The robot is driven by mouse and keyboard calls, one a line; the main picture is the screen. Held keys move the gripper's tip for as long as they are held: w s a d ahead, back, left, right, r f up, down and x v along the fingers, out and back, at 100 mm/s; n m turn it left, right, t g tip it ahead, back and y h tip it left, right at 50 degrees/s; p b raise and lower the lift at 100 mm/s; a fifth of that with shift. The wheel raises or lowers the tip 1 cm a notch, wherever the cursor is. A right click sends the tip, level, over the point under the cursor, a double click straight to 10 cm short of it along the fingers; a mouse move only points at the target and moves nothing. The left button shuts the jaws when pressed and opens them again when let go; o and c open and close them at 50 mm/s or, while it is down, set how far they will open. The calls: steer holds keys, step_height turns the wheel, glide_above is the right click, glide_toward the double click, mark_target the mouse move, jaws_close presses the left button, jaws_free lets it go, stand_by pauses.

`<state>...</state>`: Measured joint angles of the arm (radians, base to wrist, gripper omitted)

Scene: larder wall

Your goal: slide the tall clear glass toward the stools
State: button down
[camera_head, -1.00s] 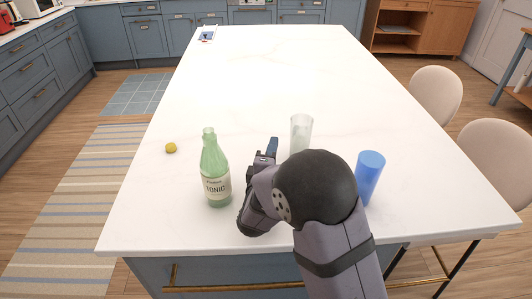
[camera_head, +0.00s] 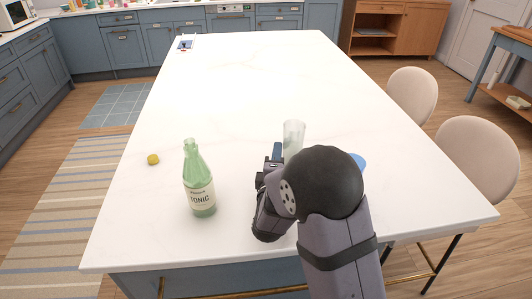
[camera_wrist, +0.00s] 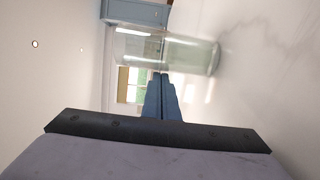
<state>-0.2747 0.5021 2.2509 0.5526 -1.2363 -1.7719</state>
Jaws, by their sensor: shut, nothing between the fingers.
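The tall clear glass (camera_head: 293,135) stands upright on the white island top, just right of my gripper's fingertips. In the wrist view the glass (camera_wrist: 190,55) lies across the picture, right in front of the fingers. My gripper (camera_head: 277,150) is shut and empty, low over the top, its fingers on the glass's left side. Touching or a hair apart, I cannot tell. Its shut blue fingers also show in the wrist view (camera_wrist: 160,97). My arm hides the lower part of the glass. Two pale stools, a near one (camera_head: 470,155) and a far one (camera_head: 412,95), stand along the right edge.
A green tonic bottle (camera_head: 199,182) stands left of my gripper. A small yellow item (camera_head: 153,159) lies farther left. A blue tumbler (camera_head: 359,160) is mostly hidden behind my arm, right of the glass.

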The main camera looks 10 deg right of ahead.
mark_target(289, 150)
steer(key=d, duration=0.7)
steer(key=shift+d+b, duration=0.2)
steer(key=shift+b, duration=0.15)
steer(key=shift+a, duration=0.1)
steer(key=shift+a, duration=0.65)
steer(key=a, duration=0.2)
steer(key=shift+a, duration=0.35)
steer(key=v, duration=0.7)
steer(key=shift+s+r, duration=0.1)
steer(key=shift+s, duration=0.25)
steer(key=shift+p, duration=0.7)
steer(key=shift+p, duration=0.5)
steer(key=shift+s+a+p, duration=0.1)
steer(key=shift+p, duration=0.4)
